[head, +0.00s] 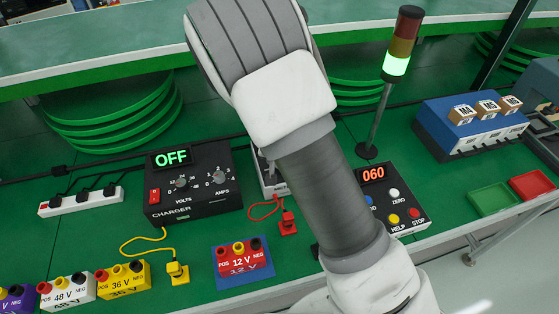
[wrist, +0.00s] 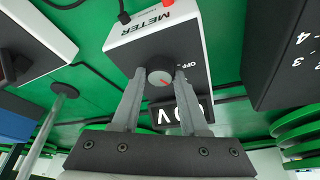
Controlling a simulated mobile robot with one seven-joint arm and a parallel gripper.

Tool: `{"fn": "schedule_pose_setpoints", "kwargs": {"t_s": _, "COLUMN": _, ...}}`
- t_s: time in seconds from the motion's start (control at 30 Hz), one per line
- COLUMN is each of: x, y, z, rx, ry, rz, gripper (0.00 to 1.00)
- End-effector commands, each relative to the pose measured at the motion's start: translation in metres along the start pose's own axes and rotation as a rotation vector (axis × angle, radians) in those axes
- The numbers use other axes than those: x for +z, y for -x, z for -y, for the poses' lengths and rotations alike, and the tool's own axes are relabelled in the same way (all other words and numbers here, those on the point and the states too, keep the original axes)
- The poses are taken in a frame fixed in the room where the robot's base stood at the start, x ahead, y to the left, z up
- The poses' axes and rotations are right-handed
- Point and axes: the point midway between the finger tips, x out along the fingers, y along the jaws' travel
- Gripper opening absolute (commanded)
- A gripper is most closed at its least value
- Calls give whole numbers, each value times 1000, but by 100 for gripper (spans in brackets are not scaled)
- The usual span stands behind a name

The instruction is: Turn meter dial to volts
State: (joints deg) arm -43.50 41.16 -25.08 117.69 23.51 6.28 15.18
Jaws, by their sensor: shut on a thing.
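The meter (wrist: 125,45) is a white box with a dark face, seen upside down in the wrist view. Its round grey dial (wrist: 159,72) has a red mark towards the lower right. An OFF label is beside the dial, and a dark panel with a white V is partly hidden behind a finger. My gripper (wrist: 160,77) is shut on the dial, one finger on each side. In the head view the meter (head: 270,182) is mostly hidden behind my arm, and my gripper is hidden too.
The charger (head: 190,205), reading OFF, stands left of the meter. A red plug (head: 288,224) on a red cord and the 12 V battery (head: 238,261) lie in front. A button box (head: 405,218) reading 060 and a lit signal tower (head: 397,65) stand right of my arm.

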Motion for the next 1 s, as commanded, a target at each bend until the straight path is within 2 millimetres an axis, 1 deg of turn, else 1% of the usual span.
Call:
{"fn": "schedule_pose_setpoints", "kwargs": {"t_s": 0.27, "x": 1, "y": -1, "z": 0, "rx": 1, "ry": 0, "rz": 2, "gripper": 0}}
{"fn": "schedule_pose_setpoints", "kwargs": {"t_s": 0.3, "x": 1, "y": -1, "z": 0, "rx": 1, "ry": 0, "rz": 2, "gripper": 45}}
{"fn": "schedule_pose_setpoints", "kwargs": {"t_s": 0.37, "x": 1, "y": -1, "z": 0, "rx": 1, "ry": 0, "rz": 2, "gripper": 56}}
{"fn": "schedule_pose_setpoints", "kwargs": {"t_s": 0.4, "x": 1, "y": -1, "z": 0, "rx": 1, "ry": 0, "rz": 2, "gripper": 63}}
{"fn": "schedule_pose_setpoints", "kwargs": {"t_s": 0.47, "x": 1, "y": -1, "z": 0, "rx": 1, "ry": 0, "rz": 2, "gripper": 74}}
{"fn": "schedule_pose_setpoints", "kwargs": {"t_s": 0.77, "x": 0, "y": 1, "z": 0, "rx": 0, "ry": 0, "rz": 1, "gripper": 74}}
{"fn": "schedule_pose_setpoints", "kwargs": {"t_s": 0.87, "x": 0, "y": 8, "z": 1, "rx": -2, "ry": 2, "rz": -1, "gripper": 74}}
{"fn": "schedule_pose_setpoints", "kwargs": {"t_s": 0.97, "x": -1, "y": 24, "z": 2, "rx": -3, "ry": 3, "rz": -2, "gripper": 74}}
{"fn": "schedule_pose_setpoints", "kwargs": {"t_s": 1.0, "x": -1, "y": 32, "z": 1, "rx": -3, "ry": 1, "rz": -1, "gripper": 74}}
